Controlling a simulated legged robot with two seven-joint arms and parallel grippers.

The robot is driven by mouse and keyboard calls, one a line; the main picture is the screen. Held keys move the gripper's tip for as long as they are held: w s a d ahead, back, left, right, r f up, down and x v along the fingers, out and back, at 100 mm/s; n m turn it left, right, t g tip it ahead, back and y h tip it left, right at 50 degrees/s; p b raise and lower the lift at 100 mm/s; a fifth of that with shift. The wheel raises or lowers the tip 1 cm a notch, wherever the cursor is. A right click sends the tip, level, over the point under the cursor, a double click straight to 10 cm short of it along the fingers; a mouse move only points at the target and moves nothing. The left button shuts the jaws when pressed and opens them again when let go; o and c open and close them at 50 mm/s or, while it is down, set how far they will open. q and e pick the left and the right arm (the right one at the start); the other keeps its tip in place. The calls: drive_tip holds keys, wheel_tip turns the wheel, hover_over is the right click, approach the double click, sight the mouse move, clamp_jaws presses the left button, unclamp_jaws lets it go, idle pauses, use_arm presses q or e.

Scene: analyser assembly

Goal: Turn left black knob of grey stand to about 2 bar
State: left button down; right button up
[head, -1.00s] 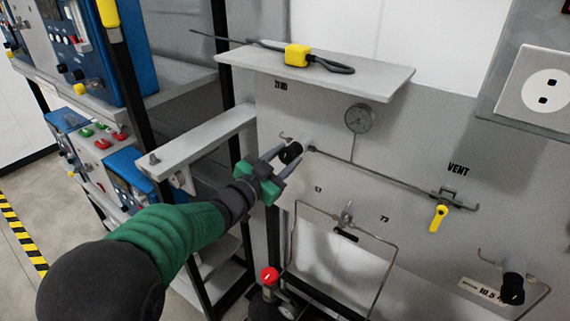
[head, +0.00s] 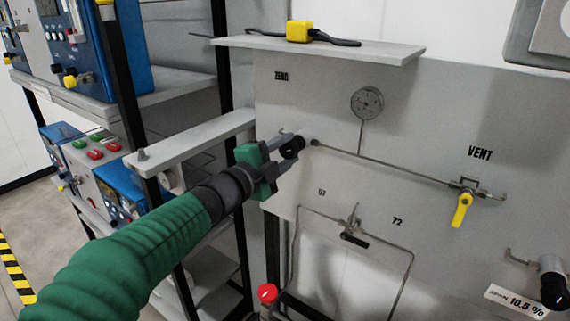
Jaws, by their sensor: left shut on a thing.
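The grey stand (head: 330,90) fills the right half of the head view. Its left black knob (head: 292,147) sits on the upper left of the panel, on a thin pipe. My left gripper (head: 290,152) comes in from the left and is shut on this knob, with its fingers on either side. A round pressure gauge (head: 367,103) is above and right of the knob; its needle is too small to read. A second black knob (head: 553,288) is at the lower right, beside a "10.5 %" label. My right gripper is not in view.
A yellow valve handle (head: 462,209) hangs under the "VENT" label. A shelf (head: 390,53) with a yellow-and-black tool juts out above the knob. A grey beam (head: 190,140) and black rack posts stand close to my left arm. A red knob (head: 267,293) is below.

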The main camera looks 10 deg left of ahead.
use_arm(q)
drive_tip(key=m+b, duration=0.3)
drive_tip(key=m, duration=0.1)
drive_tip(key=shift+m+b, duration=0.3)
drive_tip(key=shift+b, duration=0.05)
drive_tip(key=m+b, duration=0.3)
drive_tip(key=m, duration=0.1)
drive_tip(key=shift+f, duration=0.1)
drive_tip(key=m+b, duration=0.3)
drive_tip(key=m, duration=0.2)
drive_tip(key=shift+f+m+b, duration=0.1)
drive_tip(key=shift+m+b, duration=0.95)
drive_tip(key=shift+m, duration=0.85)
drive_tip(key=c, duration=1.1)
unclamp_jaws()
drive_tip(key=shift+w+d, duration=0.1)
drive_tip(key=shift+o, duration=1)
drive_tip(key=shift+w+f, duration=0.1)
drive_tip(key=shift+w, duration=0.1)
